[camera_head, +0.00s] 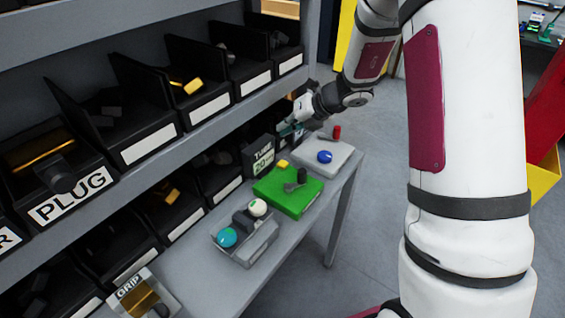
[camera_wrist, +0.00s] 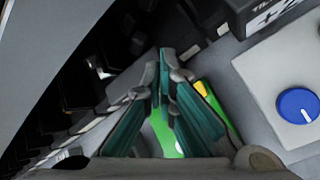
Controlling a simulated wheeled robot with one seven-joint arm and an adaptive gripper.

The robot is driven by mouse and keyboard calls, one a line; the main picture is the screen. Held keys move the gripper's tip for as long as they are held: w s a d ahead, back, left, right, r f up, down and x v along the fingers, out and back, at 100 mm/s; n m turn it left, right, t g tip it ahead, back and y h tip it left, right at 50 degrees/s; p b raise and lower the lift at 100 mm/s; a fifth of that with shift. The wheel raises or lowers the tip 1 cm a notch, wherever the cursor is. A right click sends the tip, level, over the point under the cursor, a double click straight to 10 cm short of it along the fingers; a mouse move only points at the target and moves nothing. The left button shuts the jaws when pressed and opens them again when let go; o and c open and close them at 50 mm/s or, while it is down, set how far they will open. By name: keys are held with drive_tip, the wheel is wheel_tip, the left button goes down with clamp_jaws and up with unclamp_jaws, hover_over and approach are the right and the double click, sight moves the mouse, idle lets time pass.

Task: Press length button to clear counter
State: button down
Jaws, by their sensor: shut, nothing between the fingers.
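My gripper (camera_head: 289,128) is shut and empty, with teal fingers, above the back of the table beside the shelf; its fingers also show in the wrist view (camera_wrist: 163,75). Just below and left of it stands a dark box (camera_head: 258,158) with a label reading "TUBE 20mm". In the wrist view a dark box (camera_wrist: 262,14) with a partly cut-off white label stands at the top right, apart from the fingers. No button marked as length is legible, and I cannot tell which control clears the counter.
A pale panel (camera_head: 339,152) with a blue knob (camera_head: 325,157) and red part stands at the table's far end. A green box (camera_head: 287,202) with a yellow block, and a grey stand (camera_head: 253,247) with round knobs, are nearer. Shelf bins (camera_head: 203,100) line the left side.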

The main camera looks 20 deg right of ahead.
drive_tip(key=shift+f, duration=0.1)
drive_tip(key=b, duration=0.6)
hover_over(284, 162)
wheel_tip(284, 162, down, 8)
drive_tip(key=shift+w+d+r, duration=0.15)
drive_tip(key=shift+f+b, duration=0.3)
drive_tip(key=shift+f, duration=0.15)
idle(0.7)
drive_tip(key=shift+f+b, duration=0.35)
drive_tip(key=shift+f, duration=0.05)
drive_tip(key=shift+f+b, duration=0.4)
drive_tip(key=shift+f, duration=0.1)
idle(0.7)
drive_tip(key=shift+r, duration=0.15)
drive_tip(key=shift+r+p, duration=0.8)
drive_tip(key=shift+p, duration=0.05)
